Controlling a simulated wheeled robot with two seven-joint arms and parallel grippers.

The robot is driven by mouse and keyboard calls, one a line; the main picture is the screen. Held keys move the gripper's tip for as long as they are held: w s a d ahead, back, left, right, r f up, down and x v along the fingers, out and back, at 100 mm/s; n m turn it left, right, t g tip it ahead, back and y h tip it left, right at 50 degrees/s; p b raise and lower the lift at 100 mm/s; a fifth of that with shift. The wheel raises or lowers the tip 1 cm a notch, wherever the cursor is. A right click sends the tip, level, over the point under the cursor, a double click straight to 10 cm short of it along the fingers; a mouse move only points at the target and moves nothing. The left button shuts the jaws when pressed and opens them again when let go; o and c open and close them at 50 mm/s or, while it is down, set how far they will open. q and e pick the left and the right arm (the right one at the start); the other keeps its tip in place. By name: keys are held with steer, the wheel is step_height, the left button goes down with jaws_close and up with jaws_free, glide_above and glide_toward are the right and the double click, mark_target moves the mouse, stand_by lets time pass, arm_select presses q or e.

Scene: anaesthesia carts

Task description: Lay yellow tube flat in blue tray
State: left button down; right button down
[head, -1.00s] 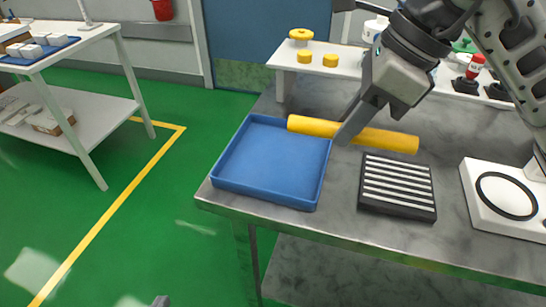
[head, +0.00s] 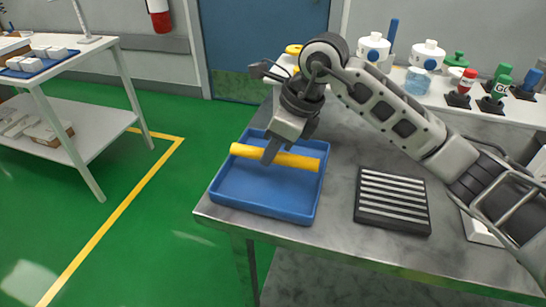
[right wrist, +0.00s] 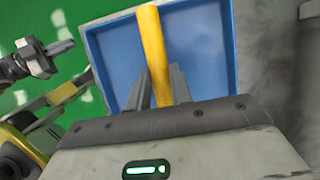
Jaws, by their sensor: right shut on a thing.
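The yellow tube (head: 300,161) is held level across the back half of the blue tray (head: 262,208). My right gripper (head: 269,157) is shut on the tube near its middle, coming from above. In the right wrist view the tube (right wrist: 152,45) runs between the two fingers (right wrist: 160,92), with the blue tray (right wrist: 205,50) beneath it. I cannot tell whether the tube touches the tray floor. My left gripper (right wrist: 62,47) shows small at the left of the right wrist view; its jaw opening is unclear.
A black ribbed rack (head: 393,200) stands on the metal table right of the tray, with clear tabletop between. A white side table (head: 75,60) stands at the far left.

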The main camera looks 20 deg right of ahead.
mark_target(273, 161)
step_height(273, 161, down, 3)
steer(key=shift+r, duration=0.15)
steer(key=shift+f, duration=0.25)
steer(key=c, duration=1.3)
jaws_free()
steer(key=shift+o, duration=0.2)
steer(key=shift+r, duration=0.1)
